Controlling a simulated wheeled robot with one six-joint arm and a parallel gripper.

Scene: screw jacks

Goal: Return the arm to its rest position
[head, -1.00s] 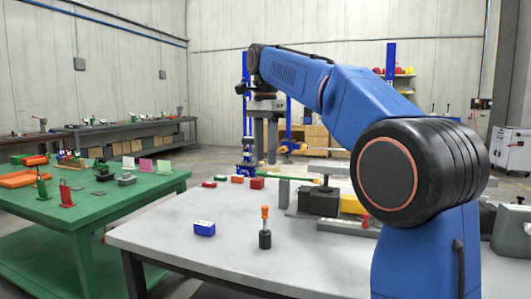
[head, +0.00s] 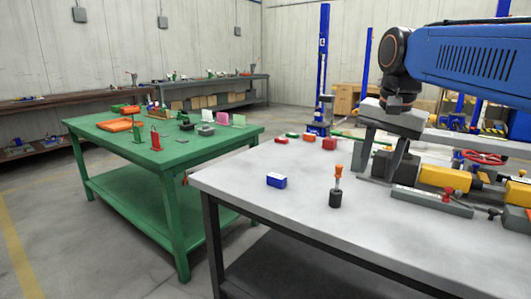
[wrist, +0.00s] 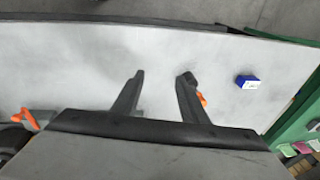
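My gripper (head: 376,180) hangs from the dark wrist at the end of my blue arm, at the right of the head view. Its two grey fingers point down, spread apart, above the grey table (head: 245,185). In the wrist view my gripper (wrist: 162,76) shows both dark fingers apart, with only pale tabletop between their tips. It is open and empty. Whether the fingertips touch anything on the table is unclear in the head view.
A blue box (head: 276,181) and an orange-handled tool in a black base (head: 336,192) stand on the grey table. Yellow and grey jack parts (head: 440,178) crowd its right side. A green table (head: 150,165) stands left, with floor between.

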